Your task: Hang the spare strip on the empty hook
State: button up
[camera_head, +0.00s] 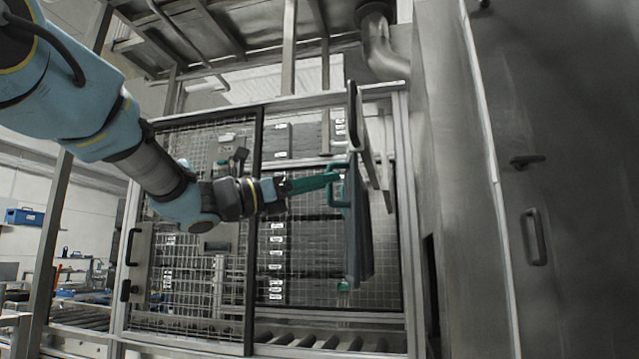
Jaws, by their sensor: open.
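Dark grey strips (362,240) hang nearly upright in the washer opening, seen almost edge-on and overlapping, so I cannot tell the spare strip from the others. My gripper (346,184) is open, with its green fingers spread one above the other at the left edge of the upper part of the hanging strips. I cannot tell whether the fingers touch a strip. A dark rail (354,115) runs above the strips, seen end-on. No empty hook can be made out.
A mesh guard (200,290) with a dark-edged frame stands left of the strips. Behind it are dark labelled stacks (285,240), with a roller conveyor (310,340) below. A large steel cabinet (570,130) with a handle (533,237) fills the right side.

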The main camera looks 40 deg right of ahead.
jog(key=b+v, duration=0.3)
jog(key=v, duration=0.7)
jog(key=shift+w+a, duration=0.15)
jog(key=shift+a, duration=0.2)
jog(key=w+a+f+m+t+y+p, duration=0.1)
jog(key=w+a+f+t+y, duration=0.2)
jog(key=f, duration=0.7)
jog(key=w+a+f+m+t+y+p, duration=0.15)
jog(key=a+f+y, duration=0.35)
jog(key=f, duration=0.5)
jog(key=w+a+f+m+t+y+p, duration=0.1)
jog(key=w+a+f+t+y, duration=0.3)
jog(key=f, duration=0.7)
jog(key=s+a+f+m+y+p, duration=0.1)
jog(key=a+f+m+y, duration=0.3)
jog(key=a, duration=0.9)
jog(key=s+a+f+m+y+p, duration=0.1)
jog(key=s+a+f+m+y, duration=0.2)
jog(key=a+f+m, duration=0.5)
jog(key=a+f, duration=0.3)
jog(key=a, duration=0.3)
jog(key=shift+y+p, duration=0.4)
jog(key=shift+s, duration=0.1)
